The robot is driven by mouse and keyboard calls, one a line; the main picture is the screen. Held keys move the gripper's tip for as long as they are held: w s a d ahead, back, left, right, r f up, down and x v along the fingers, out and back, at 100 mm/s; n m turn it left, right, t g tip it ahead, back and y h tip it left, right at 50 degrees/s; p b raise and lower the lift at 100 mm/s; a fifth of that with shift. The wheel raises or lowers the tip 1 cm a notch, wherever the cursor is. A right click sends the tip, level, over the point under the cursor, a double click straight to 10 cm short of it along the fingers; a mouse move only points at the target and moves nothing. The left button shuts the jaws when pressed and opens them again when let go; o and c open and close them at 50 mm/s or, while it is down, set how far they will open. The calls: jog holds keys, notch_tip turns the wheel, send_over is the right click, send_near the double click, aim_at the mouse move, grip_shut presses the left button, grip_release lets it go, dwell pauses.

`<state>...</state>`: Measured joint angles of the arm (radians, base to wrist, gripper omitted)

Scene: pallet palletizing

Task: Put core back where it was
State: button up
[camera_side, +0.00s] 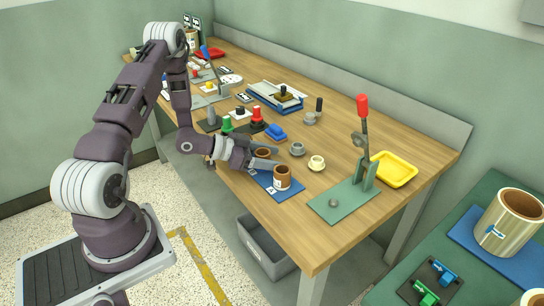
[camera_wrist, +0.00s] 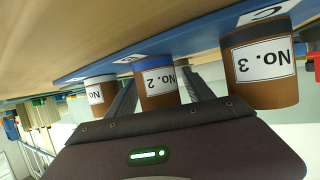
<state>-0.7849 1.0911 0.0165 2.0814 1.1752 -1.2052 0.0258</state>
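Three brown cylinders stand on a blue board (camera_side: 275,185), which also shows in the wrist view (camera_wrist: 190,42), where the picture is upside down. They are labelled No. 1 (camera_wrist: 99,92), No. 2 (camera_wrist: 157,86) and No. 3 (camera_wrist: 262,68); the No. 1 label is partly cut off. My gripper (camera_side: 274,158) is low at the board, its fingers spread on either side of No. 2. A gap shows beside the right finger in the wrist view. In the side view one cylinder (camera_side: 263,153) is between the fingers and another (camera_side: 282,178) is just in front; the third is hidden.
A grey cup (camera_side: 297,149) and a cream cup (camera_side: 317,163) stand behind the board. A green-based red-handled lever press (camera_side: 345,195) and a yellow tray (camera_side: 394,169) are to the right. Red and green pieces (camera_side: 257,115) crowd the left. A grey bin (camera_side: 265,248) is below.

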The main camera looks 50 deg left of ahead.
jog(key=shift+r, duration=0.3)
jog(key=v, duration=1.2)
jog(key=shift+w+r, duration=0.15)
jog(key=shift+r, duration=0.15)
jog(key=w+a+r+g+y, duration=0.2)
jog(key=w+r+y, duration=0.3)
jog(key=s+d+r+n+g+y, duration=0.2)
jog(key=d+r+y, duration=0.15)
jog(key=r, duration=0.65)
jog(key=s+d+r+n+g+h, duration=0.1)
jog(key=s+d, duration=0.8)
jog(key=s, duration=0.1)
jog(key=s+d+r+n+g+h, duration=0.1)
jog(key=s+d+r+g+h, duration=0.1)
jog(key=s+d, duration=0.7)
jog(key=shift+s, duration=0.5)
